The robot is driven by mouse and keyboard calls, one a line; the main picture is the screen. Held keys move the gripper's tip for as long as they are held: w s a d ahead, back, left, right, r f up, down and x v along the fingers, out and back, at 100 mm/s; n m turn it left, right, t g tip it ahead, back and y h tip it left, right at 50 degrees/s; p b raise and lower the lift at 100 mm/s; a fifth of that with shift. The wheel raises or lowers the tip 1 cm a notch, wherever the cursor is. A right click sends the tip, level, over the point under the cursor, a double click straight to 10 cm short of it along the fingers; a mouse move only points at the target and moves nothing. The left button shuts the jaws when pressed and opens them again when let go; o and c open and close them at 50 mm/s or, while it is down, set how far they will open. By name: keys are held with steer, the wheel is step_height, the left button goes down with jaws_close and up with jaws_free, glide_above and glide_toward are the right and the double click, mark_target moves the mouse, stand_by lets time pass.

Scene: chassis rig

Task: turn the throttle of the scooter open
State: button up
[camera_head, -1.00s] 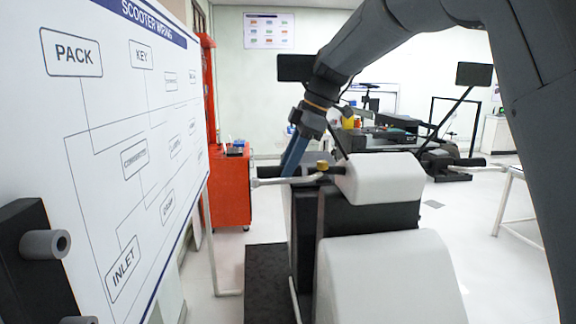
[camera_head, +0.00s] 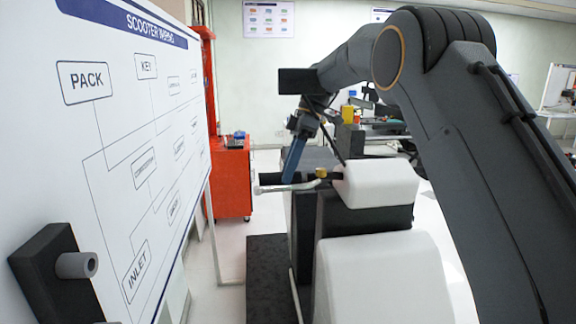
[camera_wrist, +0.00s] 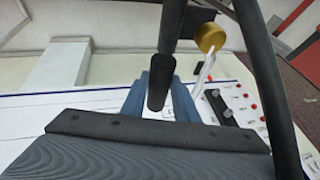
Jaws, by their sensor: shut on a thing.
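The scooter (camera_head: 375,185) has a white front cover and a dark body. Its throttle is a black grip (camera_head: 269,178) on the handlebar, with a silver lever (camera_head: 275,189) beside it and a brass-coloured cap (camera_head: 322,173) further right. My gripper (camera_head: 289,178) comes down from above with its blue fingers shut on the grip. In the wrist view the black grip (camera_wrist: 160,85) lies between the two blue fingers, and the brass cap (camera_wrist: 210,38) is above right. The finger contact itself is partly hidden.
A white wiring board (camera_head: 140,140) stands close on the left, with a black bracket (camera_head: 55,270) in front of it. A red tool cabinet (camera_head: 231,180) is behind. My arm fills the right side.

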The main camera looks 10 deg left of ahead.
stand_by(0.3)
steer(key=o, duration=1.1)
steer(key=shift+c, duration=0.2)
steer(key=b+v, duration=0.2)
steer(key=v, duration=0.6)
steer(key=shift+b, duration=0.35)
steer(key=shift+a+f, duration=0.1)
